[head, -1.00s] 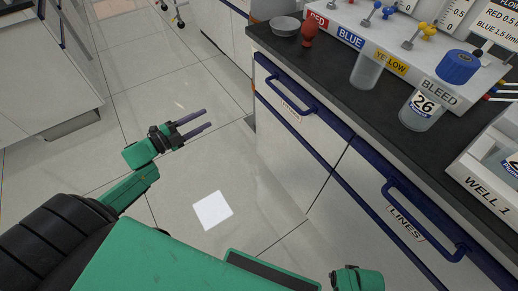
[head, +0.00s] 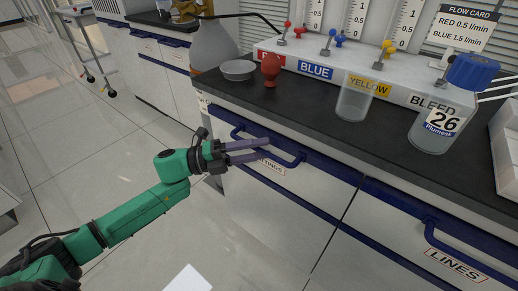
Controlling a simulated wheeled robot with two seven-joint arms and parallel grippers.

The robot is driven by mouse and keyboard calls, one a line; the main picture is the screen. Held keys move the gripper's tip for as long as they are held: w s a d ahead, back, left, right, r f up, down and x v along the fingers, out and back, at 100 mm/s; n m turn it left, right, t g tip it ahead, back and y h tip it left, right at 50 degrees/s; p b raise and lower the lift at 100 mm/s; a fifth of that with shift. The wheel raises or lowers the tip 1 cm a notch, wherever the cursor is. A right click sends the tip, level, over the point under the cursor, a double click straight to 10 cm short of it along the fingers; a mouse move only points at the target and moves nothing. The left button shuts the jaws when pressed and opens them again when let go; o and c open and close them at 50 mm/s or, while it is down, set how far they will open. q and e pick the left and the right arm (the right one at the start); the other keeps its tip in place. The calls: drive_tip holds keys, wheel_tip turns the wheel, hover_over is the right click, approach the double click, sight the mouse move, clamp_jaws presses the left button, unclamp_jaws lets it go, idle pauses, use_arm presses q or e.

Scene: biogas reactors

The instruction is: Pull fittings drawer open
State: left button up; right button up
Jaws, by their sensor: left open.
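The fittings drawer (head: 310,200) is in the counter front, left of the drawer labelled LINES. It looks shut. Its blue bar handle (head: 287,162) runs across the upper front, and its label (head: 272,166) is partly covered by my gripper. My right gripper is out of view.
The LINES drawer (head: 420,250) with its blue handle (head: 465,245) is at the right.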

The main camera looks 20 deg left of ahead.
use_arm(q)
drive_tip(key=shift+d, duration=0.25)
clamp_jaws()
idle(1.3)
